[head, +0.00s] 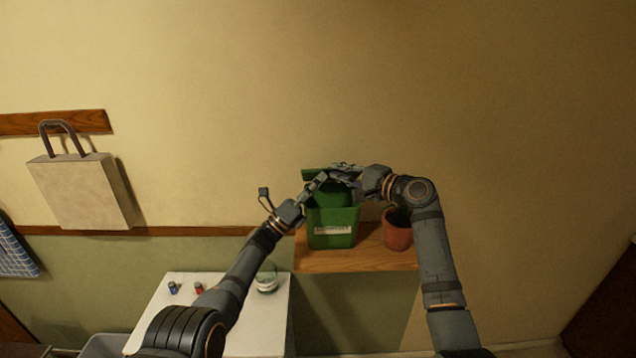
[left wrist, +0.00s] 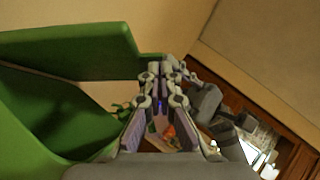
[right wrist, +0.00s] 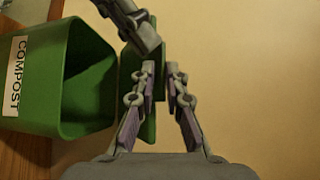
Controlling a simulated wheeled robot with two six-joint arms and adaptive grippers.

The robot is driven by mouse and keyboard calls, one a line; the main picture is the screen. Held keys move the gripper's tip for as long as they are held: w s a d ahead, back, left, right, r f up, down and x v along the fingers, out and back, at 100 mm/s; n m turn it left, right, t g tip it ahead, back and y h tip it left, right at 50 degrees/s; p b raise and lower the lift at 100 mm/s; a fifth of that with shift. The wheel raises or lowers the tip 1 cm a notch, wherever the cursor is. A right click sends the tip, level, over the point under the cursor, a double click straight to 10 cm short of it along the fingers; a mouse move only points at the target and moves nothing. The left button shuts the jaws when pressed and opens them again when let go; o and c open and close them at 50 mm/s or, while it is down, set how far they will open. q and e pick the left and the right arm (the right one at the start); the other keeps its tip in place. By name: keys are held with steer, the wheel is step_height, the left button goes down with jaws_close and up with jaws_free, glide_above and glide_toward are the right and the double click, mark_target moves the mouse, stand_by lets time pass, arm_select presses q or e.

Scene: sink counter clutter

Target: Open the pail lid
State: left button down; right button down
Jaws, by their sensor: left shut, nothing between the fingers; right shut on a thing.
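The green pail (head: 333,228) with a "COMPOST" label stands on a wooden shelf; its mouth is uncovered in the right wrist view (right wrist: 85,75). Its green lid (head: 315,173) is raised at the back of the pail, partly hidden by my grippers. My right gripper (head: 340,173) is shut on the lid, whose green edge shows by the fingers in the right wrist view (right wrist: 150,125). My left gripper (head: 322,177) is shut and empty, above the pail and close to the lid and the right fingers. Its exact contact is hidden.
A terracotta pot (head: 397,232) stands right of the pail on the wooden shelf (head: 350,263). A white counter (head: 262,322) at lower left holds a glass jar (head: 266,280) and small bottles. A cloth bag (head: 80,190) hangs on the left wall. The wall above is clear.

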arm_select(q)
steer(key=shift+w+a+r+n+t+y, duration=0.1)
steer(key=shift+w+r+n+t+y, duration=0.15)
steer(key=shift+r, duration=0.3)
steer(key=shift+w+r+n+t+y, duration=0.15)
steer(key=shift+w+r+n, duration=0.15)
steer(key=shift+r, duration=0.2)
arm_select(e)
steer(key=shift+s+f, duration=0.1)
steer(key=shift+f, duration=0.1)
steer(key=c, duration=1.5)
jaws_free()
steer(key=shift+f, duration=0.2)
